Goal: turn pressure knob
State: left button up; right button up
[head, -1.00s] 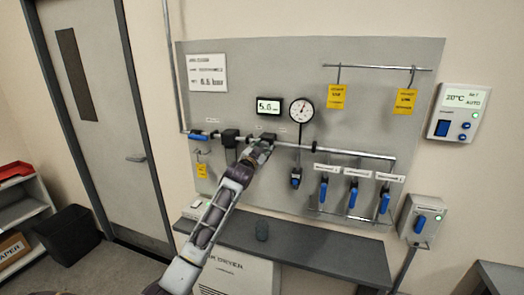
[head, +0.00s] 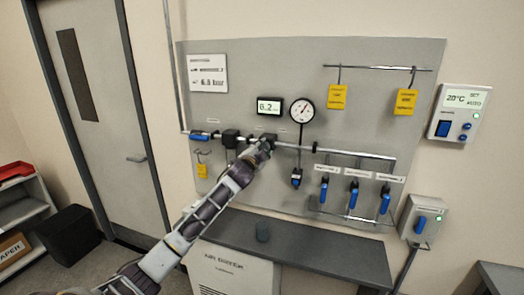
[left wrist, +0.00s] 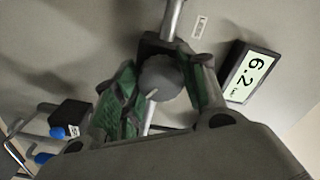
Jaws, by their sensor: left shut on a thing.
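The pressure knob (left wrist: 160,80) is a grey round knob with a pale mark, on a dark regulator body on the wall pipe. My left gripper (head: 263,151) reaches the panel below the pressure display. In the left wrist view its green-padded fingers (left wrist: 161,88) lie on both sides of the knob, shut on it. The gripper hides the knob in the head view. The digital display (head: 269,106) reads 6.2 in the left wrist view (left wrist: 248,77). A round dial gauge (head: 302,110) is to its right. My right gripper is not in view.
A horizontal pipe (head: 349,152) crosses the grey panel, with blue-handled valves (head: 353,194) at lower right and a blue valve (head: 199,137) at left. Yellow tags (head: 337,97) hang above.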

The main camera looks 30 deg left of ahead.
pick_arm(q)
jog(key=shift+f, duration=0.1)
jog(key=o, duration=1)
jog(key=shift+v, duration=6.05)
